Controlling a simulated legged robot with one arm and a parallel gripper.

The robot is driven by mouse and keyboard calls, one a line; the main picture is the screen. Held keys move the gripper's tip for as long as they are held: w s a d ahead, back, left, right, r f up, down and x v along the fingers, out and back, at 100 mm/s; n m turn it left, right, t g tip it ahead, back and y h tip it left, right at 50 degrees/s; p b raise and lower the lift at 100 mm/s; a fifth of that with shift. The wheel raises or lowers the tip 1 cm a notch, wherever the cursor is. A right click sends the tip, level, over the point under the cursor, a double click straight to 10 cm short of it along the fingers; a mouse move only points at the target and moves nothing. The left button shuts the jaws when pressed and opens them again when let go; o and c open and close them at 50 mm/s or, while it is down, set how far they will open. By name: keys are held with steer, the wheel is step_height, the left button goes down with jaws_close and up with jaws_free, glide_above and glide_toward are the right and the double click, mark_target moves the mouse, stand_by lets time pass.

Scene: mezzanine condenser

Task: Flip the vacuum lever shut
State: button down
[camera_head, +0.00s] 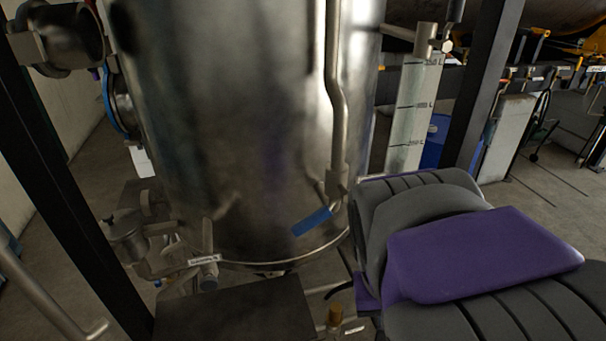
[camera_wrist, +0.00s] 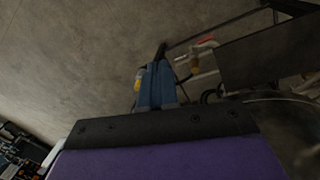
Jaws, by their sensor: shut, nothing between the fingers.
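A lever with a blue handle (camera_head: 312,221) sits at the lower end of a vertical pipe on the front of the steel tank (camera_head: 240,120). The handle slants down to the left across the tank. I cannot tell for certain that it is the vacuum lever. In the wrist view my gripper (camera_wrist: 158,80) shows as blue fingers close together, shut and empty. A small red handle (camera_wrist: 203,48) on pipework lies beyond the fingers, to their right. My fingers do not show in the head view, where my purple and grey arm fills the lower right.
A dark flat box (camera_head: 235,308) stands low in front of the tank. A small labelled valve (camera_head: 207,272) is beside it. A graduated sight tube (camera_head: 412,110) stands right of the tank. Dark posts (camera_head: 484,85) frame both sides. Bare floor (camera_wrist: 75,75) shows left of my fingers.

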steer(key=w+a+r+n+t+h+p, duration=0.1)
steer(key=w+a+r+t+h+p, duration=0.1)
steer(key=w+a+r+p, duration=0.8)
steer(key=n+t+h+p, duration=0.1)
steer(key=n+t+p, duration=0.15)
steer(key=p, duration=0.25)
glide_toward(308, 219)
steer(key=w+v, duration=0.1)
steer(key=v, duration=0.6)
steer(key=shift+s+r+n, duration=0.1)
steer(key=shift+s+n, duration=0.15)
steer(key=shift+n, duration=0.2)
steer(key=x, duration=0.4)
steer(key=p+x, duration=0.1)
steer(key=x, duration=0.4)
steer(key=p+x, duration=0.1)
steer(key=x, duration=0.4)
steer(key=shift+s, duration=0.25)
steer(key=shift+g, duration=0.25)
